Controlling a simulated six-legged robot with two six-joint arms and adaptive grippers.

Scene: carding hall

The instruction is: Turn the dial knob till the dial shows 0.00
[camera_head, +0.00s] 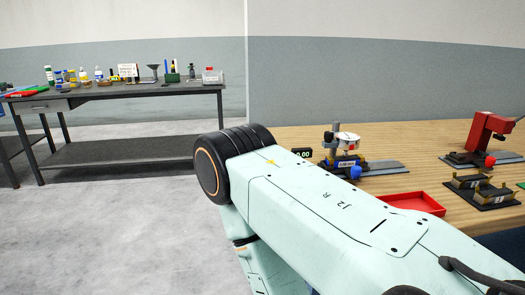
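A bench device (347,143) with a white round head, an upright post and a blue ball knob (355,172) stands on the wooden table. A small black display (302,152) with light digits sits left of it. I read about "0.00" there, but my arm hides part of it and the first digits are unclear. I cannot tell which part is the dial knob. My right arm, marked "J2 R", crosses the foreground and covers the near side of the table. Neither gripper shows in this view.
A red tray (412,203) lies on the wooden table (420,140). A red press-like device (488,135) and a black fixture (480,191) stand to the right. A dark bench (130,90) with bottles and tools is at the back left. The grey floor between is clear.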

